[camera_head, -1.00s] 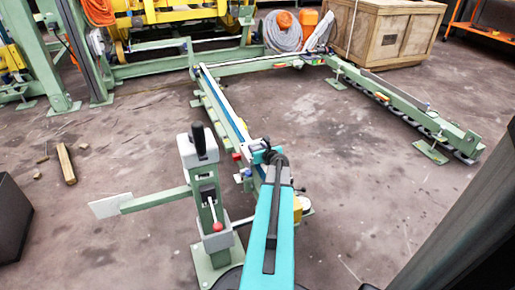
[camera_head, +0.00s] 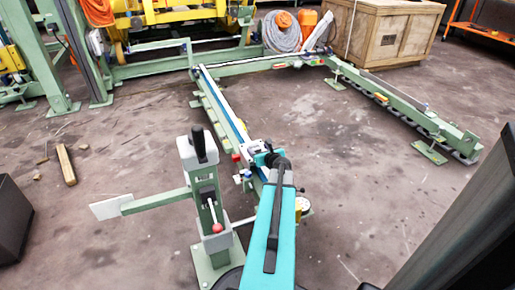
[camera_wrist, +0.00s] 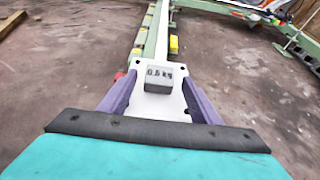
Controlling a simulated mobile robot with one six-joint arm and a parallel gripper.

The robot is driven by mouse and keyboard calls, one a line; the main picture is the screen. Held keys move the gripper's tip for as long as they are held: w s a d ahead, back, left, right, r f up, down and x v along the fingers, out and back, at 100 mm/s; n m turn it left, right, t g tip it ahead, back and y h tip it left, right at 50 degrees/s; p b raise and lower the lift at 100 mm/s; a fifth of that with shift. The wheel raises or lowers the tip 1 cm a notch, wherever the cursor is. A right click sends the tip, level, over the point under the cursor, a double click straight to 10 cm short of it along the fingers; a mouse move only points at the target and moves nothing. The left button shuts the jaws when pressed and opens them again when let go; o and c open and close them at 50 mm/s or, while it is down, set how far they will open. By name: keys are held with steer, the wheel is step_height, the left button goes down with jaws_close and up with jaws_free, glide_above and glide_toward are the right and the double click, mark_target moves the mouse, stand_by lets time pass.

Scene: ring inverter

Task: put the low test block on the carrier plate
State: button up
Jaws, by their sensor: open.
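The low test block (camera_wrist: 158,78) is a small grey block marked "0.5 kg". In the wrist view it appears to rest on the white carrier plate (camera_wrist: 153,105), which has small dark holes. My gripper (camera_wrist: 160,79) is open, with one purple finger on each side of the block. White plate shows between the block and each finger, so they look apart. In the head view my teal arm reaches to the near end of the left rail, and I cannot make out the block or the fingers there.
A green rail (camera_head: 222,105) runs away from my arm, and another green rail (camera_head: 400,100) stands at the right. A green post with a black handle and red-knobbed lever (camera_head: 208,195) stands close left of my arm. A wooden crate (camera_head: 390,32) is at the back. Floor between the rails is clear.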

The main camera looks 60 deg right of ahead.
steer(key=p+v, duration=0.2)
steer(key=v, duration=0.6)
steer(key=shift+s+a+r, duration=0.1)
steer(key=shift+s+r, duration=0.1)
steer(key=shift+s+a, duration=0.15)
steer(key=shift+s, duration=0.05)
stand_by(0.6)
